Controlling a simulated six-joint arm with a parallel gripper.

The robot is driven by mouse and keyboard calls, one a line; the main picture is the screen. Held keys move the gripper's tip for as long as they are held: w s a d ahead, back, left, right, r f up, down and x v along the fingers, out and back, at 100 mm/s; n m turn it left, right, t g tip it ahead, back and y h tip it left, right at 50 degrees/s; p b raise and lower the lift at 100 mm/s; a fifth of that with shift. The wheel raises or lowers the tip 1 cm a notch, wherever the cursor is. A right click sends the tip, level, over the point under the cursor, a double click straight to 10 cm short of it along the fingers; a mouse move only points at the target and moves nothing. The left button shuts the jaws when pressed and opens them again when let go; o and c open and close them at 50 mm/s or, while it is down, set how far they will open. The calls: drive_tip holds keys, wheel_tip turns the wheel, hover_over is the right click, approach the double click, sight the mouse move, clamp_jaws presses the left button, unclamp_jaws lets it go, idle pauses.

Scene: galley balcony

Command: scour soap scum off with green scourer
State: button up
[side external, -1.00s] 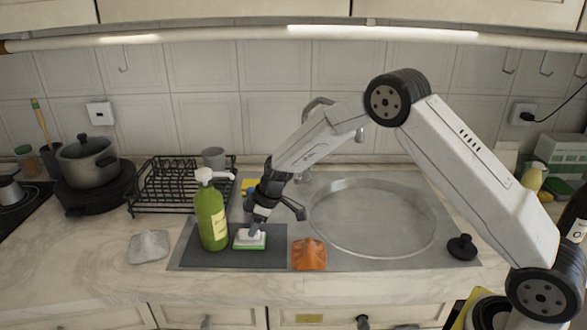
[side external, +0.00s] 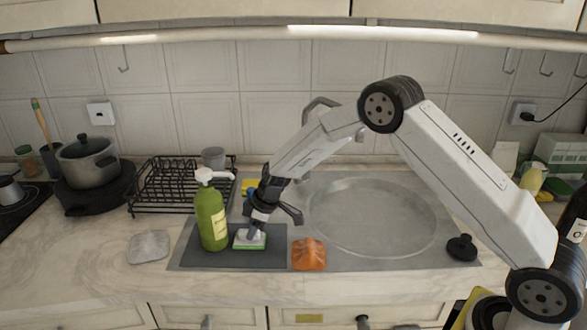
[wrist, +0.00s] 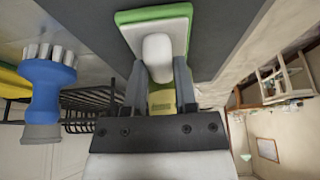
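The green scourer (side external: 249,242) has a green pad under a white body with a rounded white knob. It lies flat on the dark grey mat (side external: 270,258), just right of the green pump bottle. My gripper (side external: 254,234) points down over it. In the wrist view, the fingers of my gripper (wrist: 158,75) stand close on both sides of the knob, and the green scourer (wrist: 128,16) shows beyond them; they look shut on it. I cannot make out any soap scum clearly.
The green pump bottle (side external: 212,215) stands close left of my gripper. An orange object (side external: 309,253) sits at the mat's right edge. A round sink (side external: 375,253) lies right, a black dish rack (side external: 165,190) behind left. A blue brush (wrist: 46,90) shows in the wrist view.

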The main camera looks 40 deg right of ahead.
clamp_jaws()
drive_tip(key=shift+r, duration=0.2)
drive_tip(key=shift+r, duration=3.3)
